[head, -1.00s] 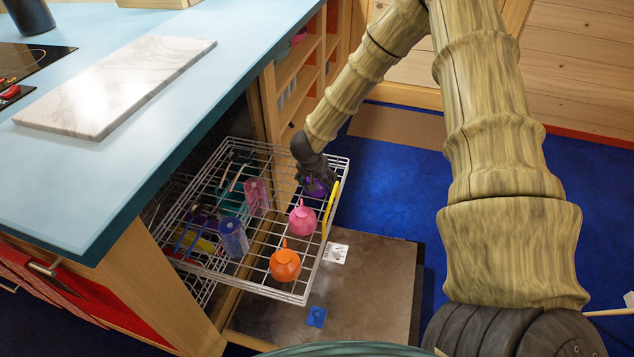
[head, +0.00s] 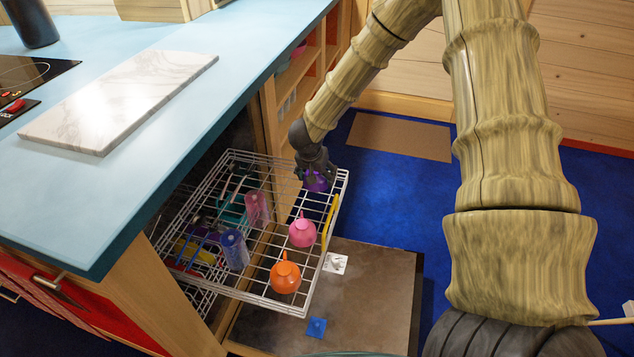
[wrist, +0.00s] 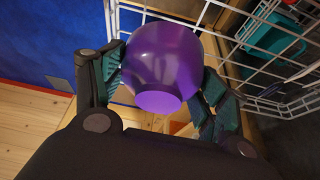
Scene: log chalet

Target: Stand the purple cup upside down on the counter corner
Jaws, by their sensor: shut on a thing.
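The purple cup (head: 315,182) is at the far right corner of the pulled-out dishwasher rack. My gripper (head: 312,170) is shut on it from above. In the wrist view the purple cup (wrist: 164,62) sits between the two fingers of my gripper (wrist: 160,88), its round base facing the camera. I cannot tell whether it still touches the rack wires. The blue counter (head: 130,135) stands to the left of the rack, higher than it, and its near corner is bare.
The wire rack (head: 262,292) holds a pink cup (head: 302,232), an orange cup (head: 285,275), a yellow plate (head: 330,218) and clear glasses. A marble board (head: 125,95) lies on the counter. The open dishwasher door (head: 375,300) is below the rack.

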